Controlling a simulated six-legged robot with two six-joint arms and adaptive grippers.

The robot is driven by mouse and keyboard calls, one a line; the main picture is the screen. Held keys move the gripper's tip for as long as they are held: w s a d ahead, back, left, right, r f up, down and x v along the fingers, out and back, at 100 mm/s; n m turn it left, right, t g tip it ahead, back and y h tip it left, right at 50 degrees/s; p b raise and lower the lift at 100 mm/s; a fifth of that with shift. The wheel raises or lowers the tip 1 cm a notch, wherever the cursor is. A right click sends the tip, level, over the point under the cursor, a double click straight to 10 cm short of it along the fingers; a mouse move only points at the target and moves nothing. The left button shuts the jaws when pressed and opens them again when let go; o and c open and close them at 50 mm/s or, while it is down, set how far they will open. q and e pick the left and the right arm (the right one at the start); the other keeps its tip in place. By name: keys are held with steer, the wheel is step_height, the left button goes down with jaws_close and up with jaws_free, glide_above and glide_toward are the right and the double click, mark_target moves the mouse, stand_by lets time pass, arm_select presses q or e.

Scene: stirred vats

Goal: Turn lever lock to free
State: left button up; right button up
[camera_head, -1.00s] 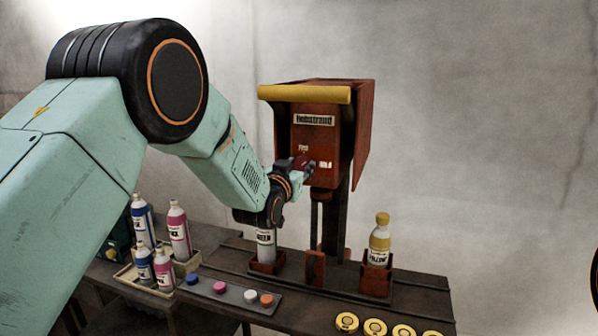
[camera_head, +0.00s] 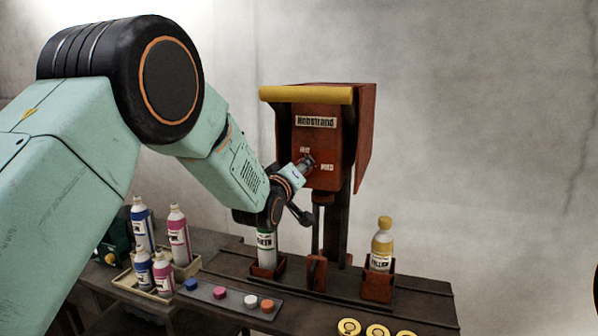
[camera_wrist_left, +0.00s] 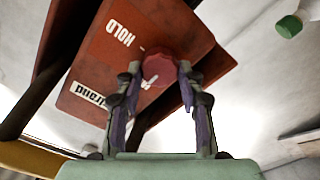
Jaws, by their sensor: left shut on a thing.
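The lever lock is a round red knob with a white pointer mark, seen in the wrist view (camera_wrist_left: 160,70) on the front of the rust-red machine (camera_head: 322,140). My left gripper (camera_head: 305,163) is shut on the knob, with one finger on each side of it in the wrist view (camera_wrist_left: 156,76). In the head view the gripper mostly hides the knob. A white label (camera_head: 305,150) sits above it, and the HOLD label (camera_head: 327,167) is to its right. HOLD appears upside down in the wrist view (camera_wrist_left: 120,32). My right gripper is not in view.
A yellow bottle (camera_head: 381,247) stands in a holder on the right. Several bottles fill a tray (camera_head: 122,280) at left. Coloured buttons and yellow caps (camera_head: 348,327) lie at the bench front.

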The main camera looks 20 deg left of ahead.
arm_select(q)
steer(key=shift+f+n, duration=0.25)
steer(key=shift+n, duration=0.15)
steer(key=o, duration=1.2)
steer(key=shift+w+d+r, duration=0.1)
steer(key=shift+s+r, duration=0.1)
steer(key=shift+s, duration=0.1)
steer(key=s, duration=1.1)
steer(key=shift+s+a, duration=0.3)
steer(key=shift+s, duration=0.1)
